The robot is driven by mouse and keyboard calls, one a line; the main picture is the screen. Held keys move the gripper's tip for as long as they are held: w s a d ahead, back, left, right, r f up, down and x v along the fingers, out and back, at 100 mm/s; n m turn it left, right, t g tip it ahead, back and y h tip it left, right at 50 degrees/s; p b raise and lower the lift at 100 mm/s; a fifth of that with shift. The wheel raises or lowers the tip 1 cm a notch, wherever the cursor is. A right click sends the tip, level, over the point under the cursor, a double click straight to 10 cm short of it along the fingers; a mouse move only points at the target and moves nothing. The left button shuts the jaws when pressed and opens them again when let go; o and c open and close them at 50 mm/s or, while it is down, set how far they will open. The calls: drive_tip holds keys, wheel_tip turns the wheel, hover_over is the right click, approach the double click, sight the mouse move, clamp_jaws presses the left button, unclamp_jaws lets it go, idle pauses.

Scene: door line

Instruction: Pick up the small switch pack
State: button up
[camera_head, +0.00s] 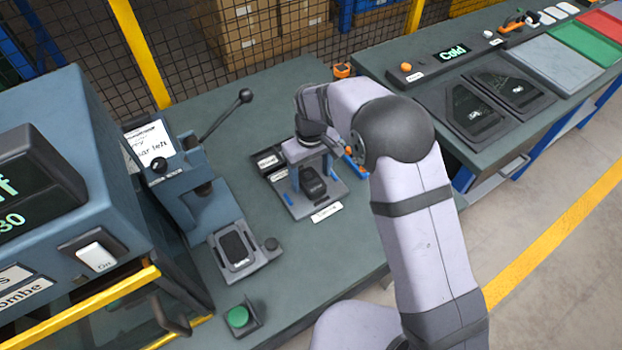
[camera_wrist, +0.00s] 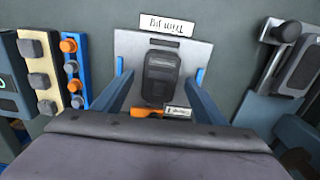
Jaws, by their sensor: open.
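A small dark pack (camera_head: 312,184), which looks like the small switch pack, lies on a light grey plate (camera_head: 335,187) on the bench. In the wrist view the pack (camera_wrist: 161,77) is upright in the picture, on the plate (camera_wrist: 128,45). My gripper (camera_head: 311,175) is open above the plate. Its fingers (camera_wrist: 161,72) stand one on each side of the pack, with gaps between them and its sides. I cannot tell how high the fingertips are above the plate. An orange piece (camera_wrist: 146,112) shows at the pack's near end.
A lever press (camera_head: 190,195) stands left, with another dark unit (camera_head: 236,247) in its fixture. A green button (camera_head: 238,316) is in front. Strips with knobs, cream (camera_wrist: 40,75) and blue (camera_wrist: 72,72), lie beside the plate. A white label (camera_wrist: 166,24) adjoins it.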

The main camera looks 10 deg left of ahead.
drive_tip(key=shift+f, duration=1.2)
drive_tip(key=shift+c, duration=0.3)
drive_tip(key=c, duration=1.1)
drive_tip(key=shift+r, duration=0.1)
